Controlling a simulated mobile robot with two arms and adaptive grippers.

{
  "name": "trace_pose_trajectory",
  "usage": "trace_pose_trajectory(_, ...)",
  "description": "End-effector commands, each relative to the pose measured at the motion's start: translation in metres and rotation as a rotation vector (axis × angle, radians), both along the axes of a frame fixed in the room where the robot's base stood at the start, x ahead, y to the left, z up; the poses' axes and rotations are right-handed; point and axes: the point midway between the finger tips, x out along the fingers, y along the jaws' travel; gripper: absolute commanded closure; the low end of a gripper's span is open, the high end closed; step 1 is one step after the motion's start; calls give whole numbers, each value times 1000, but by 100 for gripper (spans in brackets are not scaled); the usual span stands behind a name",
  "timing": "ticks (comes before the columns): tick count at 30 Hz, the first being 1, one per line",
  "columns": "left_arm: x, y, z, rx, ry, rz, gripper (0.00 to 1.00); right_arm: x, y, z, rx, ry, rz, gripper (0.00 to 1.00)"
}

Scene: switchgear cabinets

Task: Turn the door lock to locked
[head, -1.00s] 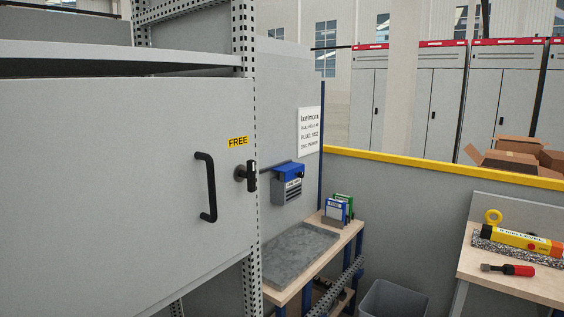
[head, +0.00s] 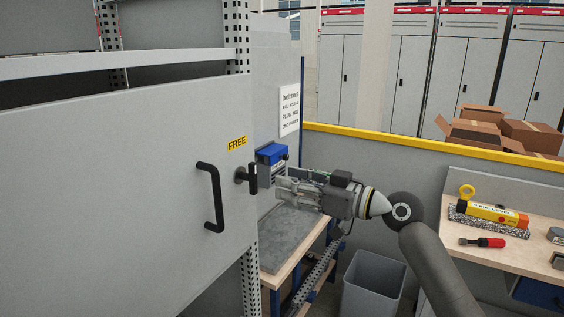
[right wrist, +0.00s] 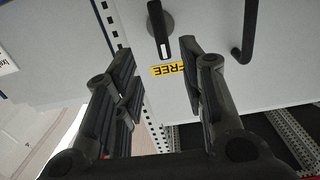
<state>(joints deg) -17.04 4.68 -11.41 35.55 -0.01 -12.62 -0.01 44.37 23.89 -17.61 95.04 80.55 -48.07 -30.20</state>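The door lock is a black lever knob (head: 251,178) on a round base near the right edge of the grey cabinet door (head: 120,190). Its lever stands upright in the head view, below a yellow FREE label (head: 237,143). My right gripper (head: 279,189) is just right of the lock. In the right wrist view the gripper (right wrist: 158,55) has its fingers spread apart, with the lock lever (right wrist: 161,46) just beyond the gap between the tips. The lever does not appear gripped. My left gripper is not in view.
A black door handle (head: 213,197) is left of the lock. A perforated post (head: 250,265) runs beside the door. Behind my right arm are a workbench (head: 272,280), a blue box (head: 271,155) and a grey bin (head: 373,285). Another table holds tools (head: 482,242) at right.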

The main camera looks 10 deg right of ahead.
Motion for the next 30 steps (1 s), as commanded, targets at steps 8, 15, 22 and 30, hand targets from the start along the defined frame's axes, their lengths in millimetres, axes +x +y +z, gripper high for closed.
trace_pose_trajectory(8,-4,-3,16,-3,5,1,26,11,25,12,1,-11,19,62)
trace_pose_trajectory(15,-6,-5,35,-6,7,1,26,39,63,13,2,-10,16,62)
trace_pose_trajectory(22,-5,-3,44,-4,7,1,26,55,84,10,0,-11,14,62)
trace_pose_trajectory(30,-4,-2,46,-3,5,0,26,60,90,8,-1,-13,13,62)
